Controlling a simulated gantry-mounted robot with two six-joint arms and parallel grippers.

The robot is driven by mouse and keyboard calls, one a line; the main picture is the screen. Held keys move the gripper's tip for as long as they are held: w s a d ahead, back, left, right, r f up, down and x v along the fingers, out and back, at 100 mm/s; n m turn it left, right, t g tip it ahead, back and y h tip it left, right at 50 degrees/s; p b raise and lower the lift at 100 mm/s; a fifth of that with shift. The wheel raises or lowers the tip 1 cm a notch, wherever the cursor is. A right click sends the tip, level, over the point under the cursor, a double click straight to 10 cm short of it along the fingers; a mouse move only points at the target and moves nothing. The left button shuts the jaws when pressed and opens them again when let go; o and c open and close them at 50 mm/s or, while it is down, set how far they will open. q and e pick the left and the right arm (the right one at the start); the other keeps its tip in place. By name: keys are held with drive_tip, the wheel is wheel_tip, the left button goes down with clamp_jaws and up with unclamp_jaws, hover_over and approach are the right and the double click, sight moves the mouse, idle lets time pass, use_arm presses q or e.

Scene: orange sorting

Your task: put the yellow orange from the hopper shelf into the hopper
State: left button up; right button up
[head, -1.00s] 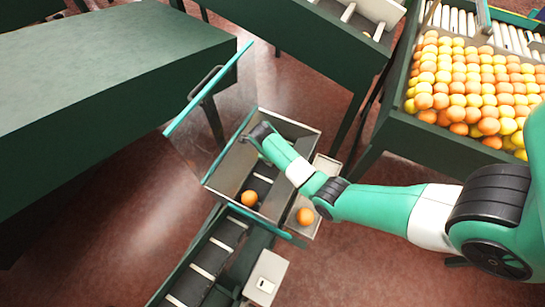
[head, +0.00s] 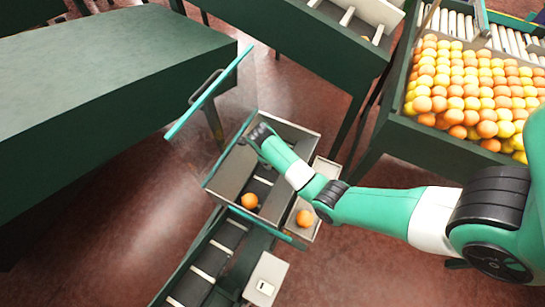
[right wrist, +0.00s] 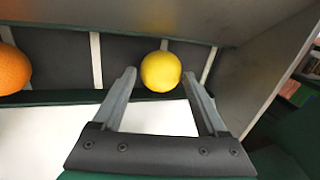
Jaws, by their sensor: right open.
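The yellow orange (right wrist: 161,72) shows in the right wrist view on the dark slatted belt inside the hopper, just beyond and between my fingertips, with a gap on both sides. My right gripper (right wrist: 159,78) is open. In the head view my right arm reaches over the hopper (head: 228,178), and its wrist covers the spot where the yellow orange is. An orange-coloured fruit (head: 249,201) lies in the hopper; one also shows at the left edge of the right wrist view (right wrist: 12,68). The hopper shelf (head: 325,170) is beside the hopper. My left gripper is out of view.
Another orange-coloured fruit (head: 304,217) lies on the shelf. A clear, teal-edged panel (head: 210,90) stands open at the hopper's left. A slatted conveyor (head: 215,260) runs down from it. A crate of fruit (head: 400,120) stands at the upper right; a green table (head: 110,80) at the left.

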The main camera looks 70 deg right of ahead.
drive_tip(key=p+v, duration=0.2)
drive_tip(key=v, duration=0.8)
drive_tip(key=shift+p, duration=0.35)
